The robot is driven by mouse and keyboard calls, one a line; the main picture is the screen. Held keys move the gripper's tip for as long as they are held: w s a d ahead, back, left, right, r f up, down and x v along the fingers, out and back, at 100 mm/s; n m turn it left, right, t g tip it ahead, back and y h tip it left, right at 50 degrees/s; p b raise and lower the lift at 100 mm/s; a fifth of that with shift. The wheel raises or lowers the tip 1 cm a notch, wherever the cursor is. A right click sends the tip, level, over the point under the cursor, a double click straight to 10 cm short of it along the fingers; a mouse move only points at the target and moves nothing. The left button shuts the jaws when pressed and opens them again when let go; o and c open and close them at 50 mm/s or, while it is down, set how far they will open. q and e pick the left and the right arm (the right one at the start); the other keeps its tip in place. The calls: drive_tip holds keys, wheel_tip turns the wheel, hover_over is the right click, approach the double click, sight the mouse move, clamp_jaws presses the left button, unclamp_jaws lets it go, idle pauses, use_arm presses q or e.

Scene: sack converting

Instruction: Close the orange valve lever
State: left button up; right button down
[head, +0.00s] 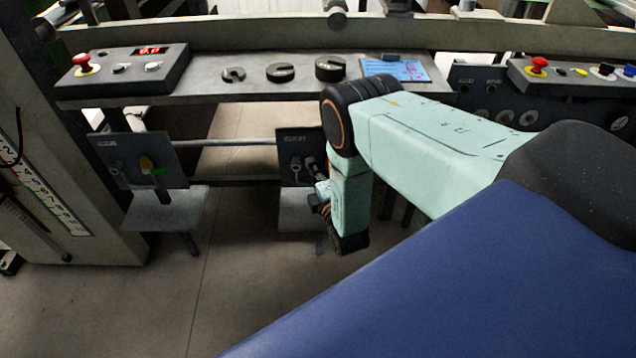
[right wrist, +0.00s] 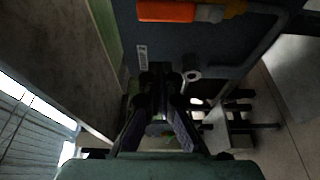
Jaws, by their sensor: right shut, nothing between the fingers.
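An orange lever (right wrist: 165,11) lies across the top of the right wrist view, on a dark panel with a small label. My right gripper (right wrist: 160,75) is shut and empty, its fingertips against the view of that panel, below the lever and apart from it. A grey round fitting (right wrist: 191,74) shows just right of the fingertips. In the head view, my right gripper (head: 319,192) is low by the right-hand dark panel (head: 290,145), which my arm partly hides. An orange-yellow lever (head: 146,164) with a green mark shows on the left-hand panel. I cannot tell whether both views show the same lever.
A grey bench (head: 215,82) spans above the panels, with a red-button control box (head: 130,70), several dark knobs (head: 280,72) and a blue sheet (head: 397,70). A small shelf (head: 165,208) juts out below the left panel. The floor in front is clear.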

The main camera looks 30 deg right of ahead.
use_arm(q)
drive_tip(key=shift+d+f+b, duration=0.15)
drive_tip(key=shift+f+b, duration=0.2)
drive_tip(key=shift+f, duration=0.15)
use_arm(e)
drive_tip(key=shift+d, duration=1.95)
use_arm(q)
drive_tip(key=shift+s+f, duration=0.1)
drive_tip(key=shift+s+f+b, duration=0.45)
drive_tip(key=shift+s+b, duration=0.1)
drive_tip(key=shift+s, duration=0.1)
use_arm(e)
drive_tip(key=shift+s+d+m, duration=0.1)
drive_tip(key=shift+s+m, duration=0.05)
drive_tip(key=shift+m, duration=0.25)
